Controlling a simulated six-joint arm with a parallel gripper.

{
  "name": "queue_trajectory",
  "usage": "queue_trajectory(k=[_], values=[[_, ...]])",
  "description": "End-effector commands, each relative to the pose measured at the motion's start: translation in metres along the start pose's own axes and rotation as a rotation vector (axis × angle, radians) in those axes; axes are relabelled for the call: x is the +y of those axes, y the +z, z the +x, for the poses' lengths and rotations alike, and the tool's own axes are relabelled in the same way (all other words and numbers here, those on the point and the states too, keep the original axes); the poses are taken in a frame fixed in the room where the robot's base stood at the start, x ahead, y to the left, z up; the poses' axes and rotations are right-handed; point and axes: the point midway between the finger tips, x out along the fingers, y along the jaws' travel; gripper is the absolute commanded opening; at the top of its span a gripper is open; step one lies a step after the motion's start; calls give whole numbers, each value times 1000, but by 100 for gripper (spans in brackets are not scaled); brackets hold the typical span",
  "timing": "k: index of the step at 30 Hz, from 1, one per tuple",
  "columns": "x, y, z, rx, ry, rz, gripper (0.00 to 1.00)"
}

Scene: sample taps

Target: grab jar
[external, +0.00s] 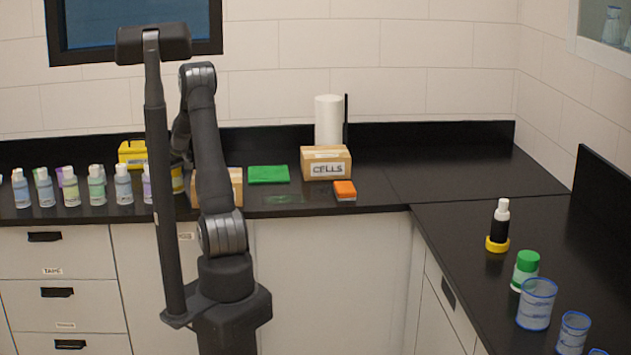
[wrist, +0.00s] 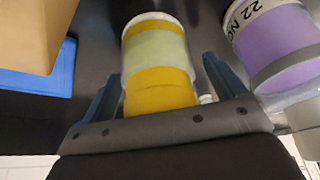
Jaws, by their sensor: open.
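A yellow jar (wrist: 160,90) with a pale green band and a white rim fills the middle of the wrist view. In the external view the jar (external: 178,181) shows partly behind my arm on the back counter. My gripper (wrist: 163,68) is open, with one dark blue finger on each side of the jar. The left finger looks very close to the jar; contact cannot be told. In the external view my arm hides most of the gripper.
A purple-labelled bottle (wrist: 285,45) stands close to the right finger. A cardboard box (wrist: 35,30) and a blue item (wrist: 45,80) are at left. Several bottles (external: 97,186) line the counter left of the jar.

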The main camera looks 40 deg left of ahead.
Motion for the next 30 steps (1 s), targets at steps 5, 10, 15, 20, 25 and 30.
queue_trajectory(k=[5, 10, 15, 20, 25, 30], values=[[0, 0, -1, 0, 0, 0, 76], [0, 0, -1, 0, 0, 0, 43], [0, 0, -1, 1, 0, 0, 35], [0, -2, -5, 2, 1, 0, 35], [1, -13, -30, 6, 3, 0, 35], [1, -26, -62, 4, 2, -1, 35]])
